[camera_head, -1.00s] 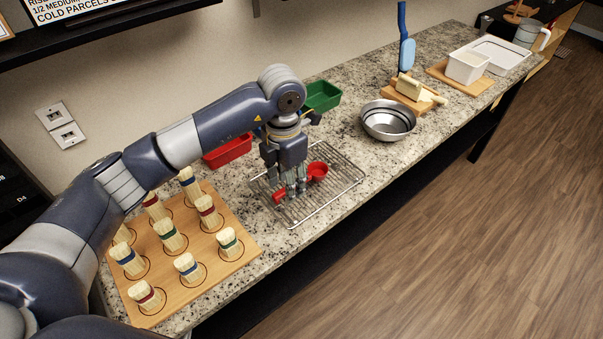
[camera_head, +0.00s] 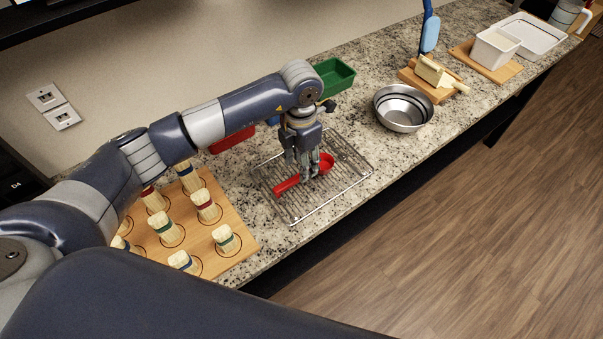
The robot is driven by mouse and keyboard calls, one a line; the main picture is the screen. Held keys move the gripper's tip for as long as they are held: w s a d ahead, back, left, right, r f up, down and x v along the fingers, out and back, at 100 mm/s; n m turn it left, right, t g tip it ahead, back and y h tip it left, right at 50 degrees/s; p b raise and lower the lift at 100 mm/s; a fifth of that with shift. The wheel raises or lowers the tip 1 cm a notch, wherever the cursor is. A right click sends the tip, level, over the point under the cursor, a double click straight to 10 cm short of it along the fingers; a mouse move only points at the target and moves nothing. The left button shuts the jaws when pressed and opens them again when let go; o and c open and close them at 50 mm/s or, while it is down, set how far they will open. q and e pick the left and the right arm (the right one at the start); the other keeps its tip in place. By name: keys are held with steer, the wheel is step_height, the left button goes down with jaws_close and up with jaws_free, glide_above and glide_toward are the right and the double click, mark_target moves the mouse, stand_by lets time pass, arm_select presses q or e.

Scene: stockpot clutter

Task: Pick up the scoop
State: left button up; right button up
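The red scoop (camera_head: 286,186) lies across the wire rack (camera_head: 345,186) on the counter. Its handle points to the lower left and its round bowl (camera_head: 328,162) is at the upper right. My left gripper (camera_head: 309,178) points down over the scoop, with its fingertips at the handle close to the bowl. The fingers hide that part of the handle. I cannot tell whether they are closed on it. My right gripper is not in view.
A wooden board (camera_head: 240,250) with several upright bristle-topped pieces stands left of the rack. A red bin (camera_head: 232,140) and a green bin (camera_head: 336,74) stand behind. A metal bowl (camera_head: 404,108) stands to the right, with bare counter between it and the rack.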

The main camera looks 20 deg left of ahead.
arm_select(q)
steer(key=f, duration=0.1)
steer(key=f+p, duration=0.1)
steer(key=f, duration=0.1)
steer(key=f+p, duration=0.1)
steer(key=shift+w+f, duration=0.15)
steer(key=shift+w, duration=0.2)
steer(key=shift+f, duration=0.2)
jaws_close()
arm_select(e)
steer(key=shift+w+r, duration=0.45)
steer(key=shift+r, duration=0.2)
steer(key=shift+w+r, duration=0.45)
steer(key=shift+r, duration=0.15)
